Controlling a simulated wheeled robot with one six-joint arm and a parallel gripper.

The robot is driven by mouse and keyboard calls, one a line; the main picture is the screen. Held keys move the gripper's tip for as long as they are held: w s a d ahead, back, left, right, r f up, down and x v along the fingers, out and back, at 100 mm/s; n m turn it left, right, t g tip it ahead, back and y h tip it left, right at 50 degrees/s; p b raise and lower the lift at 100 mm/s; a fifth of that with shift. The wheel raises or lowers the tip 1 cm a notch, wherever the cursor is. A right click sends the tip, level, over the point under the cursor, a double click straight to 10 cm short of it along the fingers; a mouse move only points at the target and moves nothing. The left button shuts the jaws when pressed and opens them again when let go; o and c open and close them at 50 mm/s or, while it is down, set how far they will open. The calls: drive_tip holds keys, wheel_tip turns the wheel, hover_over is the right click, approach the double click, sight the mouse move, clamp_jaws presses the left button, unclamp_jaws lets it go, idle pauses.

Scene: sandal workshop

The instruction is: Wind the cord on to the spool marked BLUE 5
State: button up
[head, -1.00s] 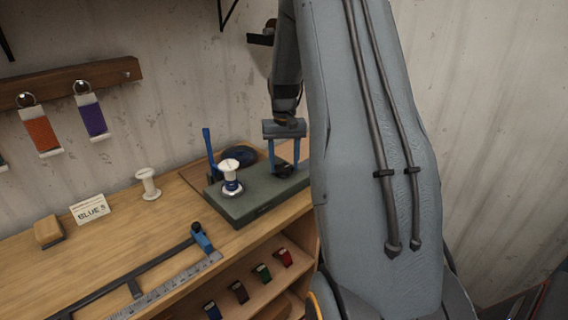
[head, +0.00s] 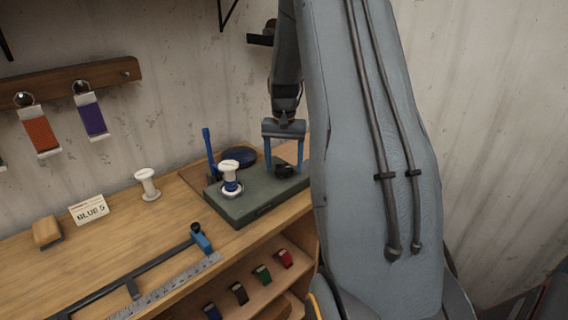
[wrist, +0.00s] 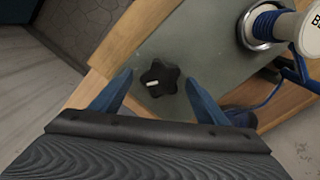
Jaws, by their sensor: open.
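A white spool (head: 230,176) with some blue cord round its core stands upright at the left end of a green-grey winder base (head: 262,198). It also shows at the upper right of the wrist view (wrist: 266,24), with a "B" readable on its top. A black star-shaped knob (head: 285,170) sits on the base's right part; in the wrist view the knob (wrist: 160,78) has a white mark. My gripper (head: 284,168) is open, its blue fingers on either side of the knob and apart from it in the wrist view (wrist: 158,82). Blue cord (wrist: 272,92) runs beside the base.
A card reading "BLUE 5" (head: 89,210) and an empty white spool (head: 147,184) stand left on the bench. A blue upright post (head: 209,148) and a dark blue coil (head: 238,157) are behind the base. A clamp and ruler (head: 165,286) lie in front.

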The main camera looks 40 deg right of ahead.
sight(284, 167)
drive_tip(key=shift+r+b, duration=1.25)
drive_tip(key=shift+r, duration=2.65)
